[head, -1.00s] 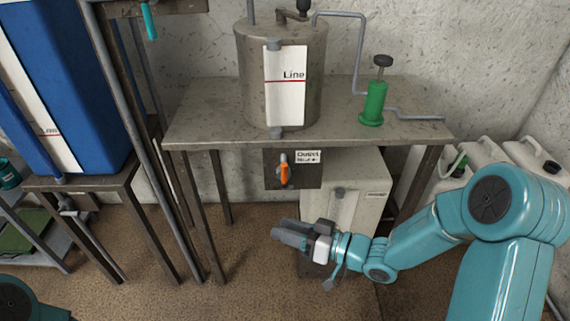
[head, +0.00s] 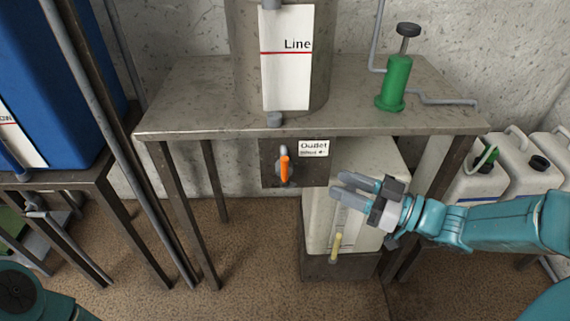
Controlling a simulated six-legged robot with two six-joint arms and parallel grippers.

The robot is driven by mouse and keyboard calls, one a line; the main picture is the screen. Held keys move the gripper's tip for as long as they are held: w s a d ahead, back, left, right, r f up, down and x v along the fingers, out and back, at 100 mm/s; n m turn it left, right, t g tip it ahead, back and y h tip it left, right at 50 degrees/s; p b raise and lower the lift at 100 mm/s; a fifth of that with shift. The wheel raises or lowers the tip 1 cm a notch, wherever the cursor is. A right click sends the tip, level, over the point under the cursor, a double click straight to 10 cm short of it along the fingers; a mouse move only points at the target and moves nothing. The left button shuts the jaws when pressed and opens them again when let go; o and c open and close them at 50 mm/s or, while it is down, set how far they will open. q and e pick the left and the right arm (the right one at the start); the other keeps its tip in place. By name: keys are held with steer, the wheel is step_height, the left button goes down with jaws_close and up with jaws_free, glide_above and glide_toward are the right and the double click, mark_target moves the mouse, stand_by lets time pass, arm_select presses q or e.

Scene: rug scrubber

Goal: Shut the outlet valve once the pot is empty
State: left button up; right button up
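The outlet valve (head: 285,168) has an orange handle, standing roughly upright on a dark plate under the table, next to a label reading "Outlet". The pot (head: 243,70) is a grey metal cylinder on the table, its top out of frame. A white panel (head: 287,80) on its front reads "Line" over a red line. I see no clear liquid level there, and the pot's inside is hidden. My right gripper (head: 342,187) is open and empty, to the right of the valve and slightly lower, its fingers pointing left, apart from the handle. My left gripper is out of view.
The metal table (head: 180,95) overhangs the valve. A white container (head: 320,225) with a yellow strip stands below, behind my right gripper. A green pump (head: 396,84) is on the table. White jugs (head: 512,165) are at right, a blue tank (head: 55,70) at left.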

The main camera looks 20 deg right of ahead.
mark_target(284, 179)
steer(key=shift+t+h, duration=0.3)
steer(key=b+x, duration=0.1)
steer(key=x, duration=0.9)
steer(key=f+b+x, duration=0.1)
steer(key=x, duration=0.4)
steer(key=shift+w+d+b, duration=0.1)
steer(key=shift+d+b, duration=0.15)
steer(key=shift+b, duration=0.05)
jaws_close()
